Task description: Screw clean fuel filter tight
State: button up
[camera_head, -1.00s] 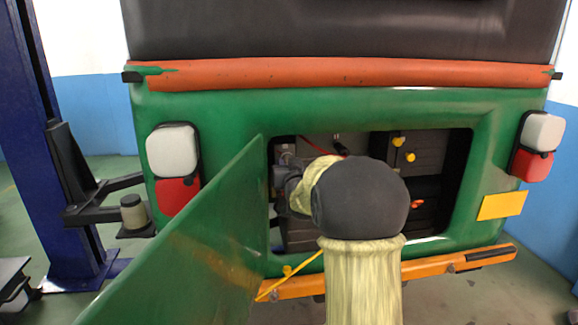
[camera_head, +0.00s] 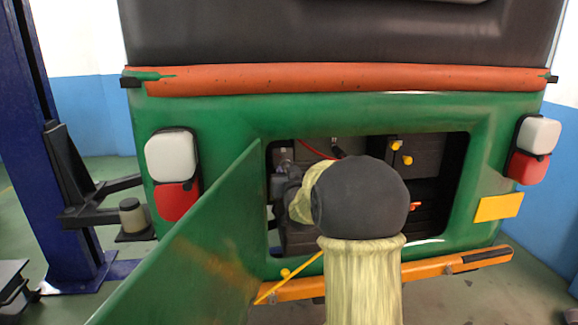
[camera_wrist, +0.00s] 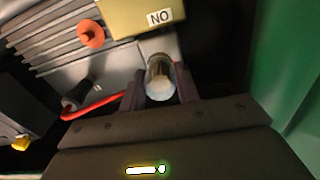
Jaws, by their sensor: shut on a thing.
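My gripper (camera_wrist: 160,76) is inside the engine bay in the wrist view. Its two dark fingers stand on either side of a short, pale, shiny cylinder, the fuel filter (camera_wrist: 160,84), and are shut on it. The filter's round near end faces the camera. Its far end meets a grey part under a yellowish box, and the joint is too small to judge. In the head view, my arm reaches through the opening in the green rear panel (camera_head: 340,112) and hides the filter.
A red cable (camera_wrist: 102,106) and an orange knob (camera_wrist: 91,33) are to the left. A green wall edges the right side. The open green flap (camera_head: 190,245) stands left of my arm in the head view.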

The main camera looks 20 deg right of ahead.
jog(key=shift+s+p, duration=0.2)
jog(key=shift+p, duration=1)
jog(key=s+a+n+p, duration=0.1)
jog(key=s+p, duration=0.7)
jog(key=p, duration=0.8)
jog(key=shift+s+a+r, duration=0.25)
jog(key=shift+s+a, duration=0.15)
jog(key=shift+a, duration=0.4)
